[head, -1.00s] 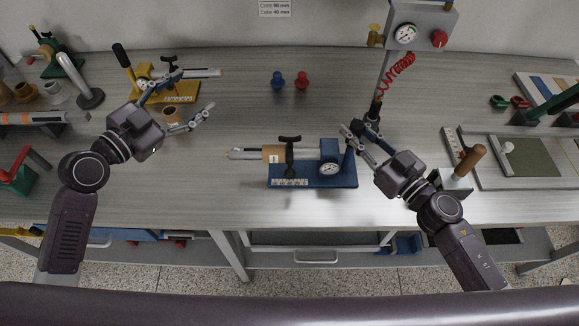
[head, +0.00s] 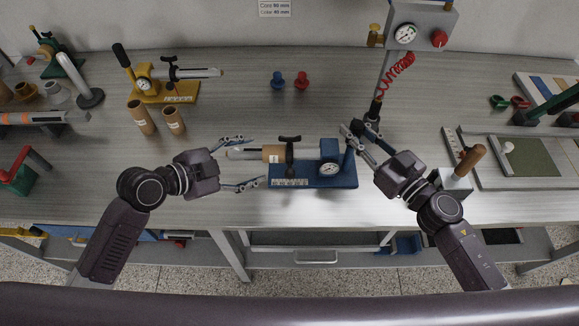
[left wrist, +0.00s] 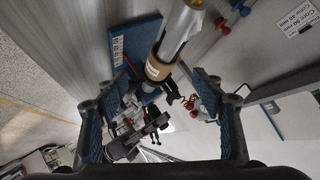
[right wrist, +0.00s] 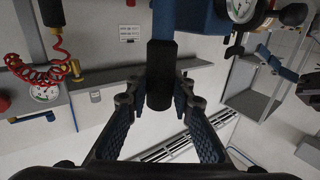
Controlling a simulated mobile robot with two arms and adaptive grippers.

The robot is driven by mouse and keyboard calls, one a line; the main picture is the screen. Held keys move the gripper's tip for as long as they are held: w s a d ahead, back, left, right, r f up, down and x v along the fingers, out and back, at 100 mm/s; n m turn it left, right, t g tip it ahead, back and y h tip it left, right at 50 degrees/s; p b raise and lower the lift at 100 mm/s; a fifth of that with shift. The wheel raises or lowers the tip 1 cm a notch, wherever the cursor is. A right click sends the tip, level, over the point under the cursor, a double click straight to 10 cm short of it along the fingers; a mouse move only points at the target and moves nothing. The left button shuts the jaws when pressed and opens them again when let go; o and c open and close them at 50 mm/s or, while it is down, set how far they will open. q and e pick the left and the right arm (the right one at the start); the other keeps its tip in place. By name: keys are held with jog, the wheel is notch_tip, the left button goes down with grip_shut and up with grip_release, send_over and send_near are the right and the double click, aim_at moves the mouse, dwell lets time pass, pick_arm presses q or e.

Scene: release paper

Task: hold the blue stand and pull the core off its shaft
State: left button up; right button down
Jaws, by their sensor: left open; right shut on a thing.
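The blue stand (head: 330,181) sits on the bench in the middle of the head view. Its silver shaft (head: 238,154) points left and carries a tan core (head: 273,153). My left gripper (head: 252,162) is open at the shaft's left end, with one finger on each side. In the left wrist view, the shaft (left wrist: 183,30) and core (left wrist: 158,68) show between and beyond the open fingers (left wrist: 158,85). My right gripper (head: 356,142) is at the stand's right end. In the right wrist view, its fingers are shut on the stand's black grip (right wrist: 160,85).
A yellow stand (head: 160,92) with two upright tan cores (head: 141,117) (head: 174,121) stands back left. Blue and red knobs (head: 278,80) (head: 302,80) lie behind the blue stand. A gauge post (head: 384,85) rises behind my right gripper.

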aim_at(268, 156)
pick_arm(q)
jog(key=x, duration=0.7)
jog(key=shift+w+d, duration=0.1)
